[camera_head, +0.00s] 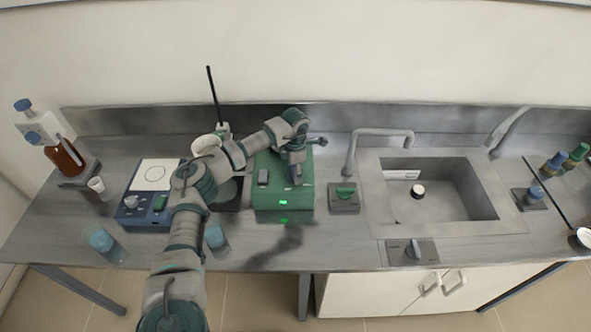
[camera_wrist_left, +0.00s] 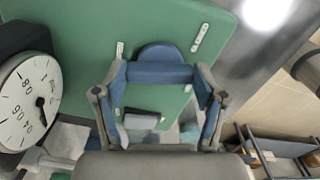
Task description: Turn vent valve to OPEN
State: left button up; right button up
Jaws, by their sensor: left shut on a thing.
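The green furnace box (camera_head: 268,202) stands on the bench with a lit green display on its front. My left gripper (camera_head: 296,178) reaches down onto the right part of its top. In the left wrist view, my left gripper (camera_wrist_left: 160,75) is shut on a blue vent valve (camera_wrist_left: 157,50) on the green top (camera_wrist_left: 85,60). The valve's round edge shows beyond the fingers, and the rest of it is hidden. No OPEN marking is readable. A grey block (camera_head: 263,177) sits on the top left of the gripper and also shows in the wrist view (camera_wrist_left: 141,118). My right gripper is not in view.
A round dial (camera_wrist_left: 28,105) shows at the wrist view's left.

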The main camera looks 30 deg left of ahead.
pick_arm(q)
jog(key=shift+a+m, duration=0.1)
jog(key=shift+m, duration=1.2)
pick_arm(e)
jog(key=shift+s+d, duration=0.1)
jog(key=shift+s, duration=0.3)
pick_arm(q)
jog(key=shift+r, duration=0.1)
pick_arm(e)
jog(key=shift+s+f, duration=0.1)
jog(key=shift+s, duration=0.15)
pick_arm(q)
jog(key=o, duration=1.1)
jog(key=shift+o, duration=0.2)
jog(key=shift+a, duration=0.1)
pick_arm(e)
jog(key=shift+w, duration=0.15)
